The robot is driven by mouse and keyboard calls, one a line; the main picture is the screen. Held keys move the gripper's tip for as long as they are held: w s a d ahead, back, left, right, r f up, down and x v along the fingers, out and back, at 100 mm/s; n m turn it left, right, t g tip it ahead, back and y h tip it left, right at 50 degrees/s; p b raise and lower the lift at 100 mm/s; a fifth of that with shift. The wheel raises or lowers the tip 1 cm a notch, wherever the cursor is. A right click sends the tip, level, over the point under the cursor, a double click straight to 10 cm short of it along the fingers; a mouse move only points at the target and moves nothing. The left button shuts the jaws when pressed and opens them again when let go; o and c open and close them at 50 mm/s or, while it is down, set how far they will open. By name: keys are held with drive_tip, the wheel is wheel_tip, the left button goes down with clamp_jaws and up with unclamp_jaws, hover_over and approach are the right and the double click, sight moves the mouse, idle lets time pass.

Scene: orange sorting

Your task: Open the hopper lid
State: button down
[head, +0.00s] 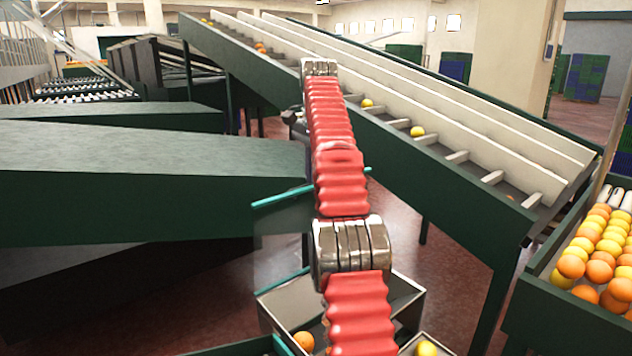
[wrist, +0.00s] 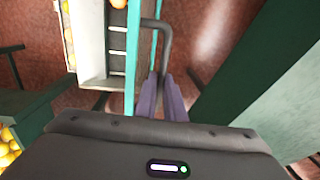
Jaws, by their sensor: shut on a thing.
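The hopper lid (head: 282,238) looks like a clear pane with teal edge strips. In the head view it stands tilted up behind my red arm. In the wrist view its teal strips (wrist: 133,60) run up the picture, and a grey bent handle (wrist: 168,45) joins it. My gripper (wrist: 162,85) is shut on the lower part of this handle. The head view hides my gripper behind the arm. The metal hopper (head: 283,303) is below, partly hidden by the arm, with an orange (head: 303,341) inside. Its pale wall also shows in the wrist view (wrist: 90,35).
A green chute (head: 110,205) fills the left side. A long sloping conveyor (head: 455,190) with several fruits runs behind to the right. A bin of oranges and yellow fruit (head: 530,300) stands at the right. Some red floor is open between them.

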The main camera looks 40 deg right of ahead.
drive_tip(key=shift+w+a+f, duration=0.1)
drive_tip(key=shift+a+f, duration=0.05)
drive_tip(key=shift+f, duration=0.05)
drive_tip(key=c, duration=2.2)
unclamp_jaws()
drive_tip(key=o, duration=0.4)
drive_tip(key=shift+r, duration=0.15)
drive_tip(key=shift+c, duration=0.2)
drive_tip(key=shift+r, duration=0.15)
